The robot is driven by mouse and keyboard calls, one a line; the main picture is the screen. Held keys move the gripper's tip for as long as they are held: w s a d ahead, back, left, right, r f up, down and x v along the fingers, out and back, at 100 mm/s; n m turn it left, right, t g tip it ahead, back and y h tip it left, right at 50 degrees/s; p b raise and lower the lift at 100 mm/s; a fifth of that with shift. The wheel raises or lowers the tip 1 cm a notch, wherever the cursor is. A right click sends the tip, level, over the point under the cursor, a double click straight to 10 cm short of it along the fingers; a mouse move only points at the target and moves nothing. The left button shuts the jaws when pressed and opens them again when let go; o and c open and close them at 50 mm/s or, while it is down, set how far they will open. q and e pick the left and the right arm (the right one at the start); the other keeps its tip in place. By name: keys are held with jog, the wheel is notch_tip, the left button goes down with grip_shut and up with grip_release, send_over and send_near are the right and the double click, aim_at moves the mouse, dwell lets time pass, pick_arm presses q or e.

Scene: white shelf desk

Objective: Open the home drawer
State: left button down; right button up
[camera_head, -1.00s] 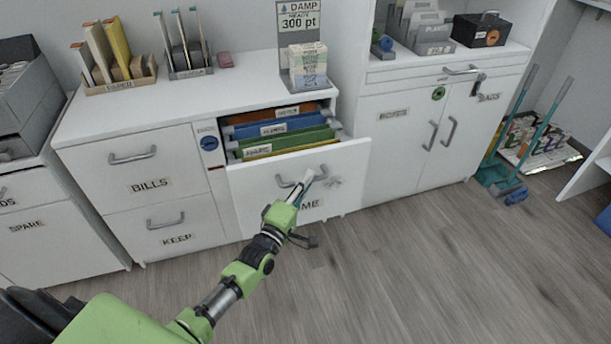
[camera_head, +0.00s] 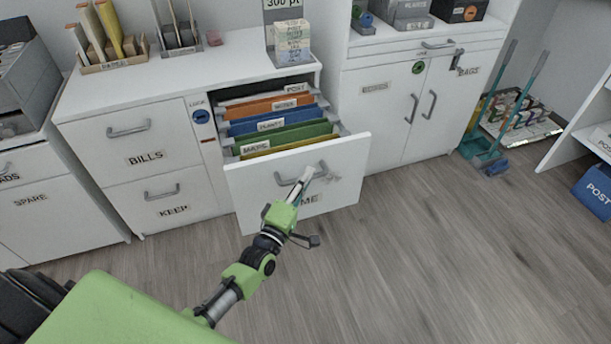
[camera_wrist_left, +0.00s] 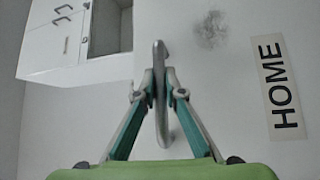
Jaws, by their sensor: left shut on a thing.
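The home drawer (camera_head: 345,185) is pulled well out of the white desk, its front facing me. Coloured hanging files (camera_head: 275,125) in white, orange, blue, green and yellow show inside it. My left gripper (camera_head: 303,180) is at the drawer's handle (camera_head: 322,172), below the files. In the left wrist view, the fingers of my left gripper (camera_wrist_left: 160,85) are shut on the metal handle (camera_wrist_left: 159,60) from both sides. The HOME label (camera_wrist_left: 275,85) is on the drawer front to the right there. My right gripper is not in view.
The BILLS drawer (camera_head: 130,155) and KEEP drawer (camera_head: 160,205) are shut at left. A white cupboard (camera_head: 400,130) with closed doors stands at right. The wooden floor (camera_head: 440,270) before the desk is clear. A broom and dustpan (camera_head: 490,155) stand far right.

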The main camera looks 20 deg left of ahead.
pick_arm(q)
jog(key=shift+f, duration=0.1)
jog(key=c, duration=2.1)
grip_release()
jog(key=shift+s, duration=0.1)
jog(key=s, duration=0.4)
jog(key=s+f, duration=0.1)
jog(key=s, duration=0.6)
jog(key=shift+s+a+f, duration=0.3)
jog(key=shift+s+a, duration=0.05)
jog(key=shift+s, duration=0.05)
